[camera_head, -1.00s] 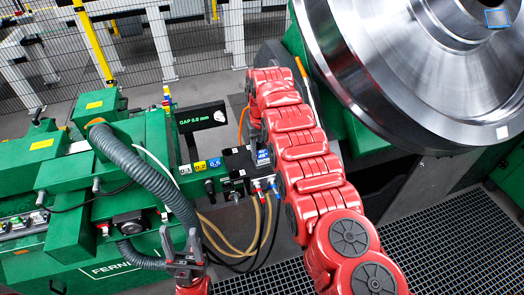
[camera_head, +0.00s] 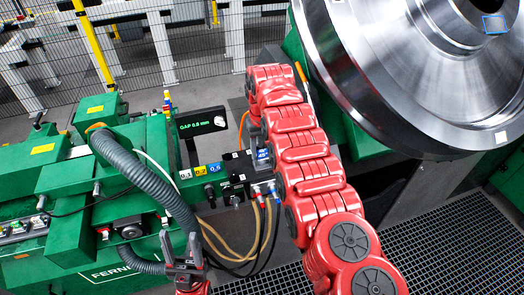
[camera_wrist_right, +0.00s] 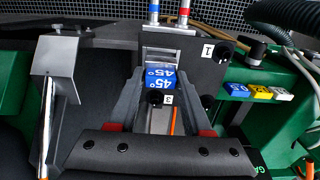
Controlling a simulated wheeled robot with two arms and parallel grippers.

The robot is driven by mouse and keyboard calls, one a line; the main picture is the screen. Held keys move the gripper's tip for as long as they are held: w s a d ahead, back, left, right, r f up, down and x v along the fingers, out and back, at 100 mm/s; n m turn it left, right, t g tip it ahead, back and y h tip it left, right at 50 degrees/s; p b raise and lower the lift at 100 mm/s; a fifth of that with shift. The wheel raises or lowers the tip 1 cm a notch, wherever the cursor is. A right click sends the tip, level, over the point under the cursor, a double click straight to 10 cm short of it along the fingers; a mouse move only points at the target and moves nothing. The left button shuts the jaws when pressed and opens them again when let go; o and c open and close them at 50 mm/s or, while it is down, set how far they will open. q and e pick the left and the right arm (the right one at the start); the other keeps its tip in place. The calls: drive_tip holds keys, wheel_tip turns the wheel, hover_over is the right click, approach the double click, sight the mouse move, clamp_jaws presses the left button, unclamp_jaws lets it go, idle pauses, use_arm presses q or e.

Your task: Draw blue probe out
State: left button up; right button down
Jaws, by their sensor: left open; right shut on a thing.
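The blue probe (camera_wrist_right: 161,80), a block marked 45°, sits between the fingers of my right gripper (camera_wrist_right: 160,86) in the right wrist view. The gripper is shut on it, in front of a dark holder plate (camera_wrist_right: 203,72). The blue block also shows in the head view (camera_head: 263,154), beside my red right arm, which hides most of the right gripper there. My left gripper (camera_head: 184,262) is open and empty in front of the green machine. I cannot tell how far the probe stands out of its holder.
A display (camera_head: 202,123) shows a nonzero gap reading. Labelled blocks (camera_head: 200,169) and hanging cables (camera_head: 245,240) are close to the probe. A large steel wheel (camera_head: 400,75) fills the upper right. A grey hose (camera_head: 150,185) arches over the green machine (camera_head: 105,235).

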drive_tip(key=shift+r, duration=0.15)
drive_tip(key=shift+r, duration=0.95)
drive_tip(key=shift+r+p, duration=0.7)
drive_tip(key=shift+r, duration=0.2)
